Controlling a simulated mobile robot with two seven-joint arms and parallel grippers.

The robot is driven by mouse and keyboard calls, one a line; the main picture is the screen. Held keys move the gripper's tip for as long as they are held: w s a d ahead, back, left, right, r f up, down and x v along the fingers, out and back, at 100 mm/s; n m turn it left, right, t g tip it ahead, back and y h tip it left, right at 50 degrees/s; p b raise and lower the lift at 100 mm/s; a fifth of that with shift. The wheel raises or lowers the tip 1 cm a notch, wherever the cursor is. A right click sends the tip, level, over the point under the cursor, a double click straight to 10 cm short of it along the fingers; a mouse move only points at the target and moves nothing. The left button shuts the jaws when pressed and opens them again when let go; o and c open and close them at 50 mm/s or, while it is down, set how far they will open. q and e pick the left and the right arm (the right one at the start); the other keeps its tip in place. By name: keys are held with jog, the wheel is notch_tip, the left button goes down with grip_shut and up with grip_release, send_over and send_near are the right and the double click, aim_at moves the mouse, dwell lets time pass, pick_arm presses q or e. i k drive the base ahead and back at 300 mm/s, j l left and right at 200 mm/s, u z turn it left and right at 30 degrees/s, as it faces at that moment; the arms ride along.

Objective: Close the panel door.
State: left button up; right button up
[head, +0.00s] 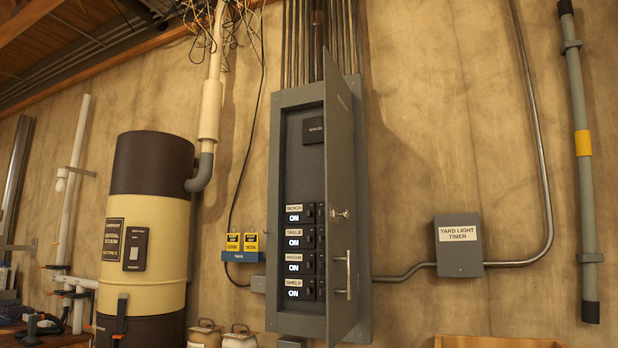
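The grey electrical panel (276,190) is fixed to the wall in the middle of the head view. Its panel door (342,150) is hinged on the right side and stands open, swung out toward me and seen at a steep angle. A round latch (341,215) and a bar handle (345,275) are on the door. Inside, several labelled breakers (309,238) all read ON, below a dark main switch (313,130). Neither gripper is in view.
A grey YARD LIGHT TIMER box (459,245) is on the wall right of the door, joined by conduit (405,272). A cream and brown cylinder (150,240) stands left. A wooden edge (498,341) shows at bottom right. The space around the door looks clear.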

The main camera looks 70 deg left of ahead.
aim_at(342, 274)
jog(key=u, duration=1.9)
